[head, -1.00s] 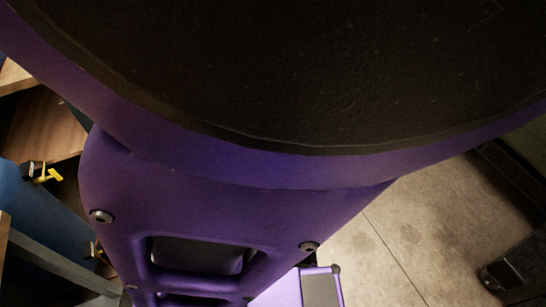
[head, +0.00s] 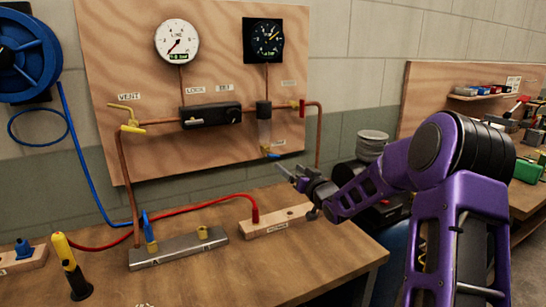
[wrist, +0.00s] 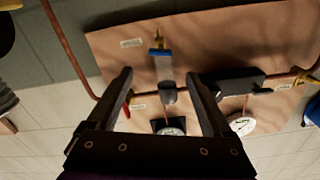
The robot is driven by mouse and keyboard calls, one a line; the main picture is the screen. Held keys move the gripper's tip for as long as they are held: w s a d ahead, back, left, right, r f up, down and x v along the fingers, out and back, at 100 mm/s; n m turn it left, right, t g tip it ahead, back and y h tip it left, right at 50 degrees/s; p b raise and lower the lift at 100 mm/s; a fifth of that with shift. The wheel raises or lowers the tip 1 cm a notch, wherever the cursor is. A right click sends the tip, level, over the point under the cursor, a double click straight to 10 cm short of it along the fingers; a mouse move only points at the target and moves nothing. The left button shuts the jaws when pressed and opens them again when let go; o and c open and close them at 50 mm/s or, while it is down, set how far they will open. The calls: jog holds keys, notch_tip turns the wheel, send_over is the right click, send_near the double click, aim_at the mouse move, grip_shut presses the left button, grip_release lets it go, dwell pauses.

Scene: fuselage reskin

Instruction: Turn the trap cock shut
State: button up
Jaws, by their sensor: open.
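The trap is a clear bowl (head: 264,132) under a dark body on the copper pipe of the wooden panel. At its lower end is a small brass cock with a blue handle (head: 272,155). In the wrist view, which is upside down, the blue handle (wrist: 158,51) lies crosswise at the bowl's end, beside the brass part (wrist: 158,40). My gripper (head: 289,173) is open and empty, below and right of the cock in the head view. In the wrist view my gripper (wrist: 159,78) has its fingers spread either side of the trap in the picture, apparently not touching it.
The panel also holds two gauges (head: 177,42), a black regulator (head: 211,115), a yellow vent handle (head: 132,122) and a red handle (head: 300,107). Copper pipe (head: 319,140) runs down the right. The bench (head: 320,255) below carries a manifold (head: 178,249) and a red hose (head: 205,203).

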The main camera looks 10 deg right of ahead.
aim_at(275, 157)
jog(key=x, duration=1.2)
grip_shut()
